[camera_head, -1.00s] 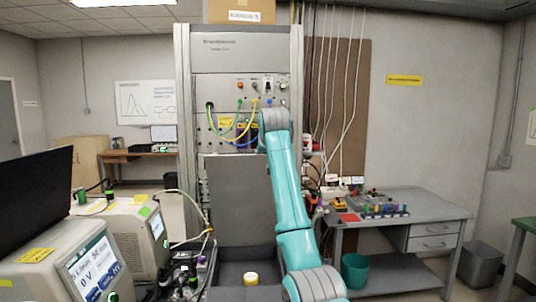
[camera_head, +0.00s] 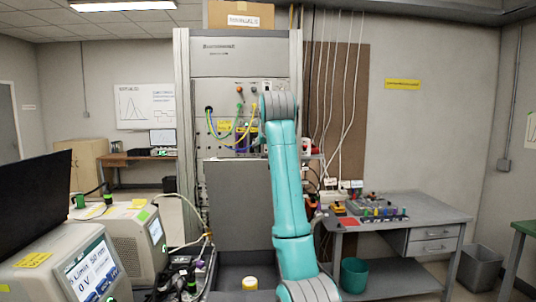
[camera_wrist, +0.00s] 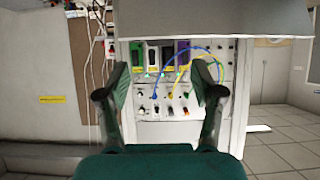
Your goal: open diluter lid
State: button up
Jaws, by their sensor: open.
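No part is clearly marked as the diluter or its lid. A plain grey panel (camera_head: 236,205) stands on the front of the tall instrument rack (camera_head: 235,60), below the connectors. In the wrist view, which looks upside down, a large grey slab (camera_wrist: 215,18) crosses the top. My gripper (camera_wrist: 163,82) is open and empty in the wrist view, its two fingers apart in front of the rack's connector panel (camera_wrist: 215,125). I see no contact with anything. In the head view my arm hides the gripper and part of the rack.
Blue and yellow cables (camera_wrist: 190,55) loop across the connector panel near the fingers. A grey bench (camera_head: 440,207) with a colourful device (camera_head: 376,208) is at right. White instruments (camera_head: 70,270) stand at left. A yellow-topped round object (camera_head: 250,283) sits in front of the rack.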

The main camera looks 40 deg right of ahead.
jog(key=shift+v, duration=1.3)
jog(key=shift+a, duration=0.1)
